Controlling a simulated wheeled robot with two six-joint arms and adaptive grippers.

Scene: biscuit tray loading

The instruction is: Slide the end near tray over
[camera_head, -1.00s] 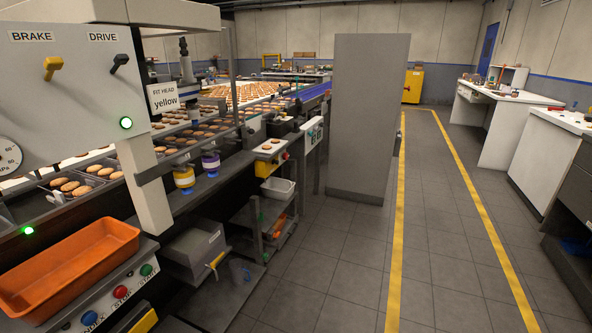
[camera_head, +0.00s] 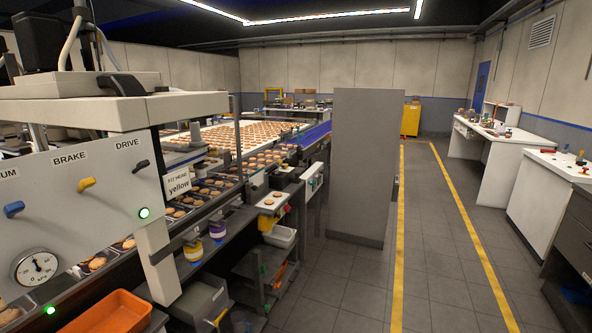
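Trays of biscuits (camera_head: 207,190) lie along the conveyor line at the left, running away from me. A few more biscuits show in tray pockets near the lower left (camera_head: 97,264), partly hidden by the control panel. Which of these is the end near tray I cannot tell. Neither of my grippers shows in the head view.
A control panel (camera_head: 75,215) with BRAKE and DRIVE levers stands at the left, above an orange bin (camera_head: 108,314). A tall grey cabinet (camera_head: 362,165) stands mid-view. White benches (camera_head: 548,200) line the right. The floor between the yellow lines (camera_head: 437,240) is clear.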

